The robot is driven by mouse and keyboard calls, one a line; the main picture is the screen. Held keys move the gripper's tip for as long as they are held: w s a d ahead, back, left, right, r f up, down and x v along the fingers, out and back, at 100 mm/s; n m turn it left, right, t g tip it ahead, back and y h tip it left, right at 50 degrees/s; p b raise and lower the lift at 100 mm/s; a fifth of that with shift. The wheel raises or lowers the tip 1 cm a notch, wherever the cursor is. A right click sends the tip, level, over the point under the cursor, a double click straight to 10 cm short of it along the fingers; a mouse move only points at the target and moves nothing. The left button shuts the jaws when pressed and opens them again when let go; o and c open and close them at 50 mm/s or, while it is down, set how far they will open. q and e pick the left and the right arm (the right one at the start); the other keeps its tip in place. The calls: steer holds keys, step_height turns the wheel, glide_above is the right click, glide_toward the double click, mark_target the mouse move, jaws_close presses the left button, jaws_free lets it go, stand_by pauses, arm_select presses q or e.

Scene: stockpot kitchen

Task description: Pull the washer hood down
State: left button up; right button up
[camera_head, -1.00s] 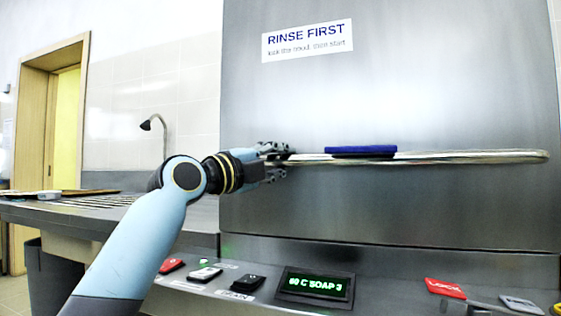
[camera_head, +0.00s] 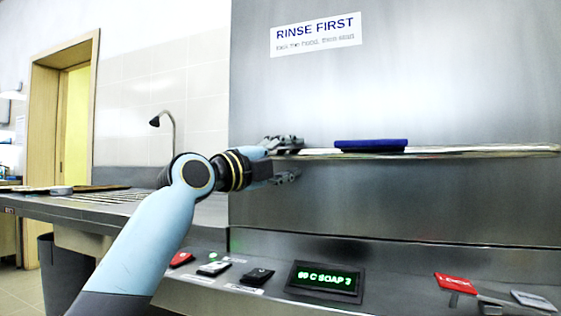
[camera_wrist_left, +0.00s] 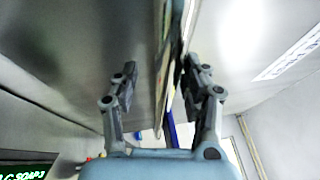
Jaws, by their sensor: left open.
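The washer hood (camera_head: 440,80) is a tall brushed-steel panel that fills the right of the head view. A long pale metal bar handle (camera_head: 470,152) runs across it. My left gripper (camera_head: 289,161) is open at the bar's left end, with one finger above the bar and one below. In the left wrist view the bar (camera_wrist_left: 162,85) passes between the spread fingers, closer to the right one. I cannot tell whether that finger touches it. The hood's lower edge (camera_head: 400,239) lies just above the control panel. My right gripper is not in view.
A blue pad (camera_head: 370,146) sits on the bar, right of my gripper. A steel counter (camera_head: 110,210) with a curved tap (camera_head: 165,130) stands at the left.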

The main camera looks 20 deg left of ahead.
arm_select(q)
steer(key=v, duration=1.2)
steer(key=shift+w+f, duration=0.1)
